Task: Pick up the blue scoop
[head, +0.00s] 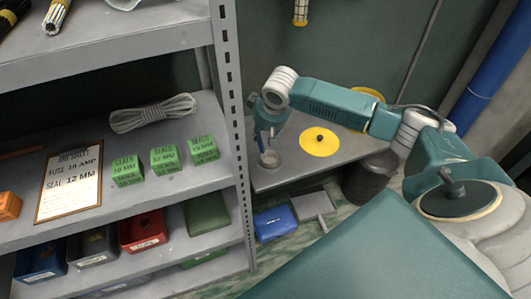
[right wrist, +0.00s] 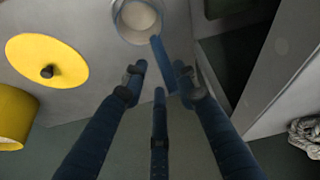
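The blue scoop shows in the right wrist view as a flat blue handle (right wrist: 162,62) that slants out from the rim of a round grey cup (right wrist: 120,25) with pale contents. Its lower end is not clear to me. The cup (head: 270,160) also shows in the head view, on a grey bench. My right gripper (right wrist: 160,78) points at the cup, its blue fingers apart on either side of the handle, with no clear contact. In the head view the right gripper (head: 265,125) hangs just above the cup. My left gripper is not in view.
A yellow disc (head: 320,141) with a dark knob lies on the bench right of the cup. A metal shelf post (head: 236,120) stands close left of my right gripper. A dark bin (head: 370,180), a blue box (head: 275,222) and a grey pan (head: 313,206) are lower down.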

